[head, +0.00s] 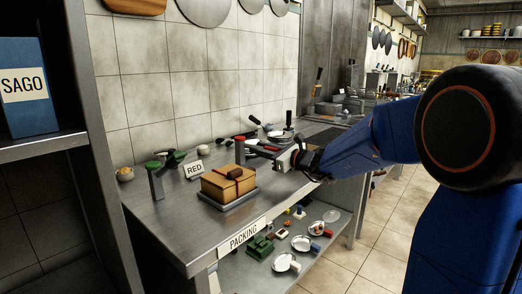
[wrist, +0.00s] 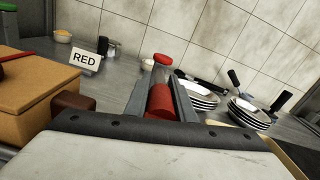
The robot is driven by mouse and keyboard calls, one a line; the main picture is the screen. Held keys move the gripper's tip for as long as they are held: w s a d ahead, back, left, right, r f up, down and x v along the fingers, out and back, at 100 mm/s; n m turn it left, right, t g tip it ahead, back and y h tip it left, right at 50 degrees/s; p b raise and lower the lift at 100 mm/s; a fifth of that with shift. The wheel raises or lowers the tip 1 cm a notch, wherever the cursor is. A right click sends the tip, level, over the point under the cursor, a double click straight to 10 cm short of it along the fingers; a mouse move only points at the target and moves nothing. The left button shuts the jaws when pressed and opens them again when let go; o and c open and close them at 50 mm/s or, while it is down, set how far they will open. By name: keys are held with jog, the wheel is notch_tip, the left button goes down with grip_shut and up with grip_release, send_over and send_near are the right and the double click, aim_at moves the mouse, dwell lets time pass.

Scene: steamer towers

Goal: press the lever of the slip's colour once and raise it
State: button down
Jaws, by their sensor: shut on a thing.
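A white slip reading RED (head: 194,170) stands on the steel counter; it also shows in the wrist view (wrist: 86,60). The red lever (head: 240,140) has a red-topped post, and its red grip (wrist: 160,102) shows between my fingers in the wrist view. My gripper (head: 297,157) is shut on this grip, at the right of the tan box. In the head view my gripper hides the grip's end. A green-topped lever (head: 154,168) stands left of the box, apart from my gripper. I cannot tell exactly how far the red lever is tilted.
The tan box (head: 228,185) with a brown strap and knob sits on a grey base close by my gripper. Stacked white plates (wrist: 247,112) and dark-handled tools stand to the right. A PACKING label (head: 244,234) marks the counter's front edge. A lower shelf holds small items.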

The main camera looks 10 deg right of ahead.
jog(key=shift+r, duration=0.15)
jog(key=shift+w+a+r+g+h, duration=0.1)
jog(key=shift+r+g+h, duration=0.4)
jog(key=shift+g, duration=0.15)
jog(key=shift+w+a+r+g+h, duration=0.1)
jog(key=shift+r+g+h, duration=0.35)
jog(key=shift+g, duration=0.2)
jog(key=shift+w+a+r+g+h, duration=0.15)
jog(key=shift+w+r+g+h, duration=0.1)
jog(key=shift+r+g+h, duration=0.35)
jog(key=shift+w+a+r+g+h, duration=0.1)
jog(key=shift+w+r+g+h, duration=0.1)
jog(key=shift+r+g+h, duration=0.35)
jog(key=c, duration=1.5)
grip_release()
jog(key=shift+f, duration=0.1)
jog(key=v, duration=1.7)
jog(key=shift+d, duration=0.25)
